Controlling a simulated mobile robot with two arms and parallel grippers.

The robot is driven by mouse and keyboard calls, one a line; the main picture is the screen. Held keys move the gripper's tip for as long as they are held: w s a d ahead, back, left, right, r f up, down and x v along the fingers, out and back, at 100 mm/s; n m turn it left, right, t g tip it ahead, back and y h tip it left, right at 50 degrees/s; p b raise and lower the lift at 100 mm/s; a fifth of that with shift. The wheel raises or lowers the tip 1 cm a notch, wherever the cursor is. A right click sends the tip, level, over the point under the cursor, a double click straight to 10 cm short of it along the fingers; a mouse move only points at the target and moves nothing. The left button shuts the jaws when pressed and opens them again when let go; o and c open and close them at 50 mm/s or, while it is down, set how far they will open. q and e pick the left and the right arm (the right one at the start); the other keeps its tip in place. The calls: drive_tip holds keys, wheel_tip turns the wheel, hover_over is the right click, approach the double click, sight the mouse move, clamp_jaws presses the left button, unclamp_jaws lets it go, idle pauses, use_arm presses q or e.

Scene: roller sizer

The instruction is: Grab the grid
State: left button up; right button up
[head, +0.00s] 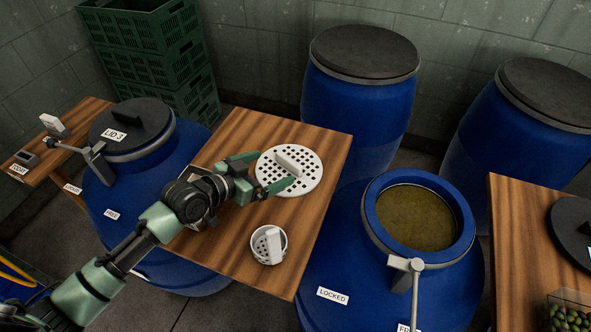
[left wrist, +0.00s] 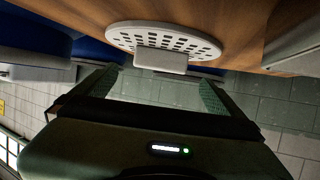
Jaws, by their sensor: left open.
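The grid, a white round plate with many square holes (head: 309,163), lies flat on the wooden table (head: 232,225). A raised white handle (head: 292,161) crosses its middle. The grid also shows in the left wrist view (left wrist: 120,37), with its handle (left wrist: 160,62) facing the gripper. My left gripper (head: 273,170) is open and empty, its fingers spread at the grid's near left side. In the left wrist view the handle lies ahead between the two fingers; I cannot tell whether they touch anything. My right gripper is not in view.
A small white perforated cup (head: 268,246) stands on the same table, nearer the front. Blue barrels flank the table: one with a black lid (head: 135,125) at left, an open one (head: 420,196) with murky liquid at right. Green crates (head: 150,65) stand behind.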

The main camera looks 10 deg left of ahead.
sight(287, 163)
use_arm(q)
drive_tip(key=shift+w+d+f, duration=0.2)
drive_tip(key=shift+w+f, duration=0.1)
drive_tip(key=shift+f, duration=0.15)
drive_tip(key=shift+w+d+f, duration=0.1)
drive_tip(key=shift+w+d, duration=0.1)
drive_tip(key=shift+w, duration=0.1)
drive_tip(key=shift+p+x, duration=0.3)
drive_tip(key=shift+x, duration=0.75)
drive_tip(key=x, duration=0.4)
drive_tip(key=shift+w+d, duration=0.15)
drive_tip(key=shift+w, duration=0.1)
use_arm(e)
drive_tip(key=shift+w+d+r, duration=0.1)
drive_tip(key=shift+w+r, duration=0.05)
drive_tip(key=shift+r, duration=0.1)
